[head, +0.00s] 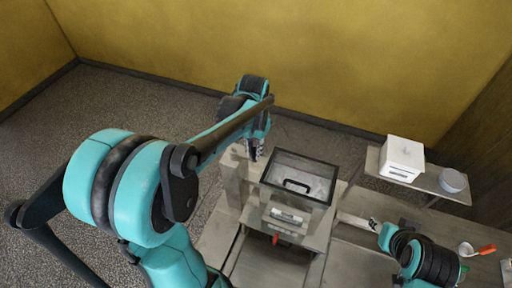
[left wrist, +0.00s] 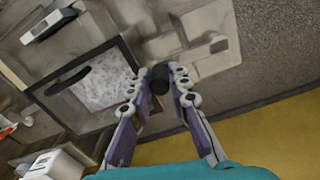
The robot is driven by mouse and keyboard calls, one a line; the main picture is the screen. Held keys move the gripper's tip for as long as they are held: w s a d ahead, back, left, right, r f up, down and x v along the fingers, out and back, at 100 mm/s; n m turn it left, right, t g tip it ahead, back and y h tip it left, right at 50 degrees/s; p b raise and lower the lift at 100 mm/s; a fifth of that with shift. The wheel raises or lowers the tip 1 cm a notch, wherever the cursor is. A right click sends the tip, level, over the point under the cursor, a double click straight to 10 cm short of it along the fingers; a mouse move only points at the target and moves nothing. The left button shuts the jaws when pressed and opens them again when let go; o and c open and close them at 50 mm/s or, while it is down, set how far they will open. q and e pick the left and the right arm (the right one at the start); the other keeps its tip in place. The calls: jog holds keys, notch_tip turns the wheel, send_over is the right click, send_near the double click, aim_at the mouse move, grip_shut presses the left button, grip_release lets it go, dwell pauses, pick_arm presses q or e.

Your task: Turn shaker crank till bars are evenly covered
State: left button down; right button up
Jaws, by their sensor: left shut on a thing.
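The enrober (head: 315,207) is a grey box with a dark-framed clear lid (head: 331,199) and a black handle on it. Through the lid I see a pale, speckled surface, also in the left wrist view (left wrist: 103,85); I cannot make out separate bars or how evenly they are covered. My left gripper (head: 255,152) is beside the enrober's left side. In the left wrist view its fingers (left wrist: 160,76) are closed around a black cylindrical crank knob (left wrist: 160,79). The rest of the crank is mostly hidden. My right gripper (head: 373,224) is right of the enrober, small and partly hidden.
A white box (head: 401,158) and a grey bowl (head: 453,180) stand on a side shelf at the right. A white scoop with an orange handle (head: 486,249) lies at the far right. A red part (head: 276,239) shows at the enrober's front. The yellow wall is behind.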

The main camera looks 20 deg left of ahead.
pick_arm(q)
jog(key=s+m, duration=0.1)
jog(key=m, duration=0.1)
jog(key=s+m+b, duration=0.1)
jog(key=s+m, duration=0.1)
jog(key=shift+s+a+m, duration=0.15)
jog(key=shift+a+m, duration=0.15)
jog(key=shift+a, duration=0.05)
jog(key=s+a+m+b, duration=0.1)
jog(key=s+a+m, duration=0.3)
jog(key=m, duration=0.8)
jog(key=shift+s+a+m+b, duration=0.3)
jog(key=shift+s+a+b, duration=0.1)
jog(key=shift+a, duration=1)
jog(key=c, duration=1.4)
grip_release()
